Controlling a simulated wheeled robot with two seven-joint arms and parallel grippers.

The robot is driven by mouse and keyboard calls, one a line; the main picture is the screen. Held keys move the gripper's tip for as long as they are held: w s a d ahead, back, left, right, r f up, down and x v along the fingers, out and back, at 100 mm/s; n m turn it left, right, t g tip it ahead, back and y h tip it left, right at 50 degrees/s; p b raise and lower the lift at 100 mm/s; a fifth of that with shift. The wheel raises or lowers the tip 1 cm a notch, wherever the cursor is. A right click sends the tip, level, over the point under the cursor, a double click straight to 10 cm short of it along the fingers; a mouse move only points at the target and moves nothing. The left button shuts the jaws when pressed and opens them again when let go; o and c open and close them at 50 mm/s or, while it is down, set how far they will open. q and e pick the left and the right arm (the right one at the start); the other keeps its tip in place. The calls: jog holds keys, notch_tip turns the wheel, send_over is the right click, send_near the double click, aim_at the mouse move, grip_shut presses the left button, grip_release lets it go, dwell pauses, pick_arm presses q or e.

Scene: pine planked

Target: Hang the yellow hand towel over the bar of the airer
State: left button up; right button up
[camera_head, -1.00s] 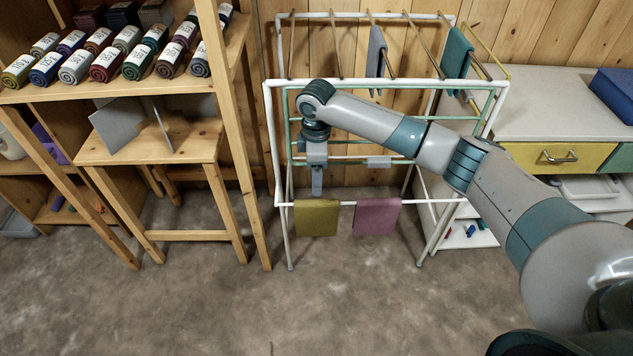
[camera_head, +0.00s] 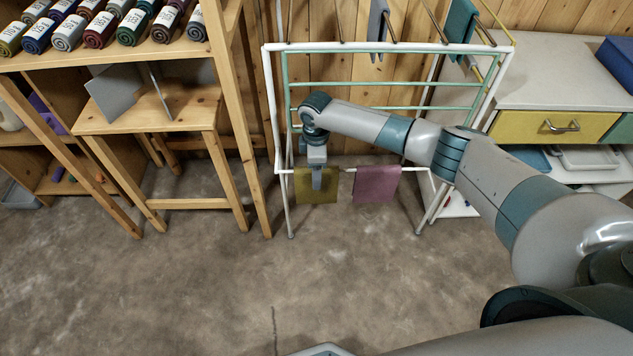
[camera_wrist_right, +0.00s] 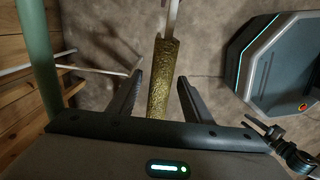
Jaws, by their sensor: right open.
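The yellow hand towel (camera_head: 302,186), olive-yellow in this light, hangs over the low front bar (camera_head: 346,170) of the white airer (camera_head: 270,105), near its left end. In the right wrist view the towel (camera_wrist_right: 161,85) shows as a narrow strip seen from above, between the two fingers. My right gripper (camera_head: 317,183) is open, pointing down at the towel; it also shows in the right wrist view (camera_wrist_right: 158,80). I cannot tell whether the fingers touch the cloth. My left gripper is not in view.
A pink towel (camera_head: 376,184) hangs to the right on the same bar. Grey (camera_head: 377,22) and teal (camera_head: 461,20) cloths hang higher up. A wooden shelf with rolled towels (camera_head: 106,28) stands left. A cabinet with a yellow drawer (camera_head: 520,127) stands right. The floor in front is clear.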

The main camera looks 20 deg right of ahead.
jog(key=shift+f, duration=2.6)
grip_shut()
jog(key=c, duration=0.9)
grip_release()
